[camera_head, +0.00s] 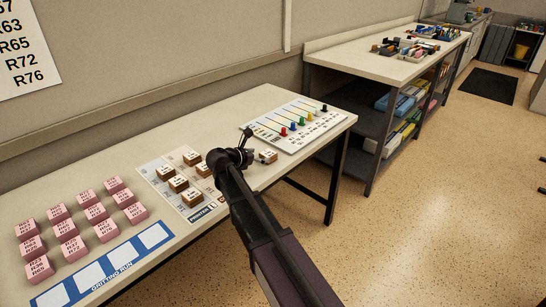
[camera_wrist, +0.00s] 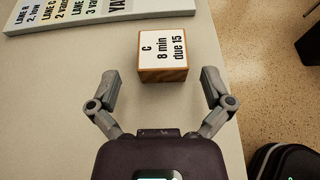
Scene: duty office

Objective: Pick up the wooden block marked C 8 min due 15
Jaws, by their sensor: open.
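The wooden block marked C 8 min due 15 (camera_wrist: 162,58) sits on the bare table top in the wrist view, with a white labelled top and brown wooden sides. In the head view the same block (camera_head: 268,156) lies just right of my gripper, near the table's right part. My gripper (camera_wrist: 162,88) is open, its two fingers apart in the wrist view. The block is ahead of the fingers, roughly centred between them, and nothing is held. In the head view my gripper (camera_head: 245,148) is partly hidden by its own arm.
Several other wooden blocks (camera_head: 179,183) stand on a printed sheet left of my gripper. A lane board (camera_head: 292,121) with coloured pawns lies behind the block. Pink blocks (camera_head: 75,248) and a blue gritting-run strip (camera_head: 110,265) are further left. The table's front edge is close to the block.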

